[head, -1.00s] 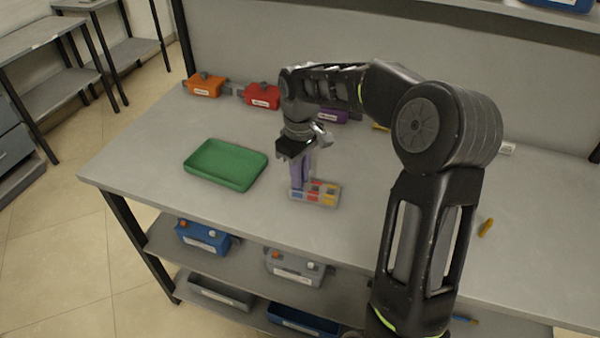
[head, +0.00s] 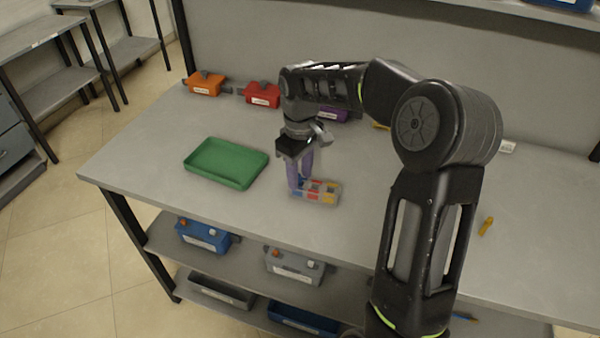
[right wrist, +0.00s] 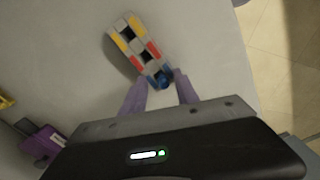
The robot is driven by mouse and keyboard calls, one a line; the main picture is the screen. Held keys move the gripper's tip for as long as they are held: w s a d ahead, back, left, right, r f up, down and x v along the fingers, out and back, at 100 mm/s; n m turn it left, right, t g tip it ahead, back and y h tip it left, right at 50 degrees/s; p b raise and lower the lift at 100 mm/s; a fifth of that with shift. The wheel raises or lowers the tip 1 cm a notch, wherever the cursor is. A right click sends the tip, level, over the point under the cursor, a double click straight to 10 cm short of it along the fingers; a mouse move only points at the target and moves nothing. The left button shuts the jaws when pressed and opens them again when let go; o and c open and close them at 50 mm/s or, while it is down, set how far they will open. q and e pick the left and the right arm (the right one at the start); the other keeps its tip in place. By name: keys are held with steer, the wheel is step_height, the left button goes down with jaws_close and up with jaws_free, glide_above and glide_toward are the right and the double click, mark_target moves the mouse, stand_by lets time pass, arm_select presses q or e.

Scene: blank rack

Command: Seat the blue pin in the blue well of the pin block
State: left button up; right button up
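The pin block (head: 327,202) is a small grey block on the table with yellow, red and blue patches and dark wells. In the right wrist view the block (right wrist: 137,48) lies beyond my fingertips. The blue pin (right wrist: 165,78) is at its near, blue-marked end, seemingly standing in the well there; its depth cannot be told. My right gripper (head: 299,184) is over the block's left end, purple fingers pointing down. In the right wrist view its fingers (right wrist: 161,80) are spread on either side of the pin, with gaps visible. My left gripper is out of view.
A green tray (head: 226,164) lies left of the block. A yellow piece (head: 486,227) lies at right. The table's front edge is close to the block; table between tray and front edge is clear.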

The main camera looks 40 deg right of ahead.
steer(key=shift+r, duration=0.4)
step_height(320, 180, up, 8)
steer(key=shift+r+b, duration=0.1)
steer(key=shift+b, duration=0.25)
step_height(320, 180, up, 3)
steer(key=p, duration=0.3)
steer(key=shift+r, duration=0.1)
